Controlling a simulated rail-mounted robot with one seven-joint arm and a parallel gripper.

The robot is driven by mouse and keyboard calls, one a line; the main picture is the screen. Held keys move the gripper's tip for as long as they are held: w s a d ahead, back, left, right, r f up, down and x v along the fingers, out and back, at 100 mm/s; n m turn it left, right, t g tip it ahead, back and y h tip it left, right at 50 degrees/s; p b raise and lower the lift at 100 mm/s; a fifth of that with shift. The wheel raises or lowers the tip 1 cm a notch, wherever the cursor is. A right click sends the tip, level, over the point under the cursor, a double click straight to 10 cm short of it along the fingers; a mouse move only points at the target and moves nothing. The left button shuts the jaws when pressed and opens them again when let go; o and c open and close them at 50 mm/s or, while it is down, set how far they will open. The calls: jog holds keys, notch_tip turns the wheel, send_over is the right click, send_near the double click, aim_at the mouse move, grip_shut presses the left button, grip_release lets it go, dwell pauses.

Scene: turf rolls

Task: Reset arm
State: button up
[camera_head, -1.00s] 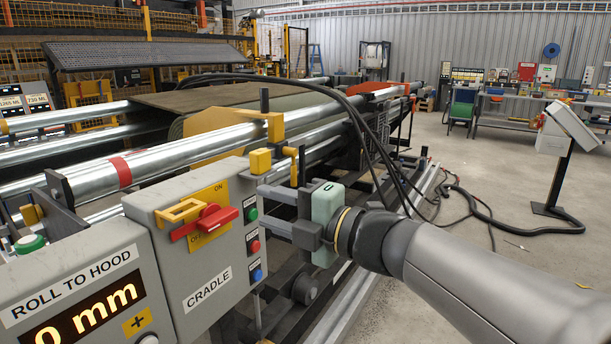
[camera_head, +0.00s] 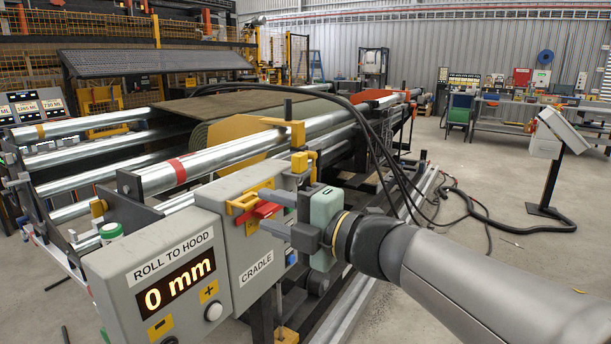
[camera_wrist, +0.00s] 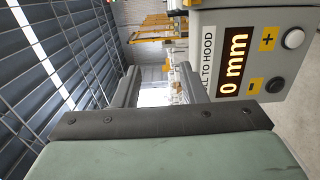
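My gripper (camera_head: 266,212) has a pale green body and dark grey fingers. In the head view it points left, in front of the grey CRADLE box (camera_head: 236,250), and overlaps its red lever (camera_head: 264,211) and yellow bracket. Whether it touches them cannot be told from this view. The wrist view shows the two fingers (camera_wrist: 158,78) apart with nothing held between them. The ROLL TO HOOD box (camera_head: 160,290) stands to the left and its display reads 0 mm. It also shows at the upper right of the wrist view (camera_wrist: 208,65).
Steel rollers (camera_head: 215,160) and a turf roll (camera_head: 225,133) lie behind the boxes. Black cables (camera_head: 375,150) arc down beside the machine. A slanted panel on a post (camera_head: 548,170) stands at right.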

jog(key=w+d+f+m+t+h+p, duration=0.1)
jog(key=w+d+m+t+h+p, duration=0.4)
jog(key=d+m+h, duration=0.45)
jog(key=s+d+f+m+g+h+p, duration=0.2)
jog(key=d+f+m+g+h+p, duration=0.15)
jog(key=d+f+m+h, duration=0.5)
jog(key=s+f+m+g+y+p, duration=0.1)
jog(key=s+f+m+g+p, duration=0.1)
jog(key=s+m+g, duration=0.3)
jog(key=s+f+m+g+y+p, duration=0.2)
jog(key=s+f+m+g, duration=0.2)
jog(key=s, duration=1)
jog(key=shift+s+d+f+m+g+p, duration=0.25)
jog(key=shift+d+f+m+g+p, duration=0.15)
jog(key=shift+m+g, duration=0.6)
